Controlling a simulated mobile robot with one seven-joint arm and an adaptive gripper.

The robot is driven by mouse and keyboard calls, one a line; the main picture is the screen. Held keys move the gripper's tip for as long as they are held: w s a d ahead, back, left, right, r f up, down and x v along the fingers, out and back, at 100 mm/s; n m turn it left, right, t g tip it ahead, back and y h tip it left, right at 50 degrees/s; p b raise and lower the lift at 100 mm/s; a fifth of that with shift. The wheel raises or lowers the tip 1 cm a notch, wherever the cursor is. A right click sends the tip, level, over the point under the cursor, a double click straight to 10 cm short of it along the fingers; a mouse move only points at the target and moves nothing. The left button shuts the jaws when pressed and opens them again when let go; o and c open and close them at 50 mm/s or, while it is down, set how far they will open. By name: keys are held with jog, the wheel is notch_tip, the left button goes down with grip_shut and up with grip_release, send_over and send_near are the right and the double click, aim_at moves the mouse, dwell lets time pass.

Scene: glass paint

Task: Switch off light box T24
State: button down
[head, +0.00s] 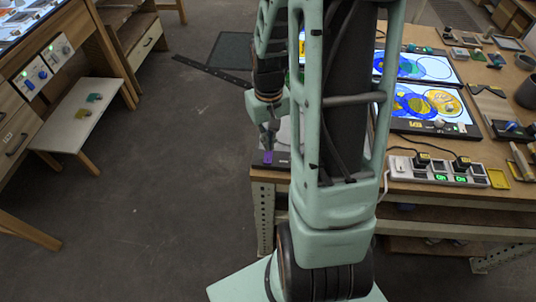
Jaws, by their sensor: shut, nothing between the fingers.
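Two lit light boxes, a rear one (440,68) and a front one (397,125), lie on the bench at right with blue and yellow round patterns on them. I cannot read T24 on any of them. A greyish panel (283,137) with a dark front edge (283,160) lies at the bench's left corner, mostly hidden by my arm; it looks unlit. A small purple piece (268,157) sits on that edge. My gripper (268,147) points down, shut and empty, just above the purple piece; I cannot tell whether they touch.
A white power strip (438,172) with black plugs and green lights lies near the bench front. Tools and containers crowd the bench (408,190) at right. Another worktable (62,22) and a low white stool (75,115) stand at left.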

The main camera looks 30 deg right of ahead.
aim_at(269, 152)
jog(key=shift+f+b, duration=0.9)
jog(key=shift+f, duration=0.25)
dwell(0.4)
jog(key=shift+r, duration=0.1)
jog(key=shift+r+p, duration=2.75)
jog(key=shift+r, duration=0.75)
